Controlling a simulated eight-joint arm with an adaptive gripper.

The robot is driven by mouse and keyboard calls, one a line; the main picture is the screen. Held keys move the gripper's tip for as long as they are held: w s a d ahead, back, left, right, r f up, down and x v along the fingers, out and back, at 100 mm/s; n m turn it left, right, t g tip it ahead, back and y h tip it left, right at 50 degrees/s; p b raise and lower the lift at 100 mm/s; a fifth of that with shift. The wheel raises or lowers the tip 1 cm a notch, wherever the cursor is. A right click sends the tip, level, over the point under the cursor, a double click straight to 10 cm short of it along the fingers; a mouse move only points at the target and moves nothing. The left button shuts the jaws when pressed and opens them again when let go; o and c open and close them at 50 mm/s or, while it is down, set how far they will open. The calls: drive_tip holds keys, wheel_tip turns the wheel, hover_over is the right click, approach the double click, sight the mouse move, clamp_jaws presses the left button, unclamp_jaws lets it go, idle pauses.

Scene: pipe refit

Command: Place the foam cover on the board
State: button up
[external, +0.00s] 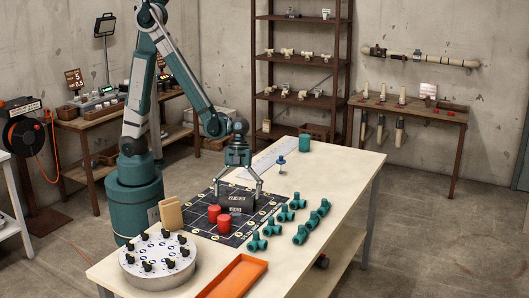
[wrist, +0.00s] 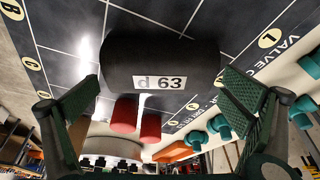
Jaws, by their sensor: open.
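The foam cover (external: 236,205), a black rounded piece, lies on the dark gridded board (external: 198,213) in the external view. In the wrist view the foam cover (wrist: 160,50) bears a white label reading "d 63". My gripper (external: 237,192) is over it, pointing down, with its fingers spread to either side. In the wrist view my gripper (wrist: 160,93) has its two green pads apart, with gaps between them and the foam. Whether the foam rests flat on the board underneath is hidden.
Two red cylinders (external: 222,222) stand on the board close in front of the foam. Several teal pipe fittings (external: 300,234) lie along the right side. A teal cup (external: 304,143) is at the far end.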

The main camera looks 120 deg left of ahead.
drive_tip(key=p+v, duration=0.2)
drive_tip(key=v, duration=0.9)
drive_tip(key=shift+r, duration=0.2)
idle(0.4)
drive_tip(key=s+d+r+n+t+y, duration=0.4)
drive_tip(key=s+d+r+n+t, duration=0.1)
drive_tip(key=s+d+r+n, duration=0.4)
drive_tip(key=shift+s+d+r+n, duration=0.35)
drive_tip(key=shift+d+r+n, duration=0.95)
drive_tip(key=shift+r+n, duration=1.2)
